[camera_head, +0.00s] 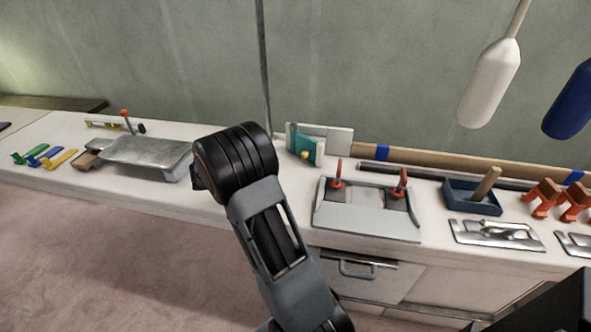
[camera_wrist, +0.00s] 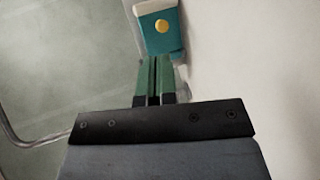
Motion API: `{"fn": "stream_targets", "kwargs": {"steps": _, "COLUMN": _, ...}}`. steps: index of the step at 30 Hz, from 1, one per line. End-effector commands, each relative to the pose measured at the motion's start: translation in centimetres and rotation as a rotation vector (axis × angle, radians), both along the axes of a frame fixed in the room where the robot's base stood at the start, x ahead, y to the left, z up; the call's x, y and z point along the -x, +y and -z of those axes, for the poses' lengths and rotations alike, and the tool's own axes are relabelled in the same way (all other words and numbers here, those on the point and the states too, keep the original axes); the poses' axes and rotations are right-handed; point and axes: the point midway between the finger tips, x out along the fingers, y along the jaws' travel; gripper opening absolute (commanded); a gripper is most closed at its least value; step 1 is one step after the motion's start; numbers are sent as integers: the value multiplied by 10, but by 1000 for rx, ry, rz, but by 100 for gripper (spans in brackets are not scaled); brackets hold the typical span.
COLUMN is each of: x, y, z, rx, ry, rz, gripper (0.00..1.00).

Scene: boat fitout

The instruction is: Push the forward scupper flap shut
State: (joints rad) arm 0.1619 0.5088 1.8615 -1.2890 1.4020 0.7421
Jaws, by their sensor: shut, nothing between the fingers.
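A teal flap (camera_head: 310,146) with a yellow knob stands at an angle out from a pale upright plate (camera_head: 335,138) at the back of the white bench; it looks partly open. It appears to be the scupper flap; only this one shows. In the wrist view the teal flap (camera_wrist: 152,43) with its round yellow knob lies just beyond my fingertips. My gripper (camera_wrist: 154,62) shows there with its two green fingers together and empty, pointing at the flap's lower edge. I cannot tell whether they touch. In the head view my arm hides the gripper.
A grey tray with two red-handled levers (camera_head: 367,205) is right of the flap. A blue box (camera_head: 471,198) and orange brackets (camera_head: 545,197) are further right. A grey metal cover (camera_head: 148,153) lies left. White (camera_head: 490,83) and blue (camera_head: 574,105) fenders hang above.

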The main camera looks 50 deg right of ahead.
Motion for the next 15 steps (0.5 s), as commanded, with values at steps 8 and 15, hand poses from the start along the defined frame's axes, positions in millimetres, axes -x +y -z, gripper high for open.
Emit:
{"fn": "stream_targets", "kwargs": {"steps": 8, "x": -33, "y": -27, "z": 45, "rx": 214, "ry": 5, "rz": -55, "gripper": 0}}
{"fn": "stream_targets", "kwargs": {"steps": 15, "x": -32, "y": -54, "z": 49, "rx": 241, "ry": 2, "rz": -65, "gripper": 0}}
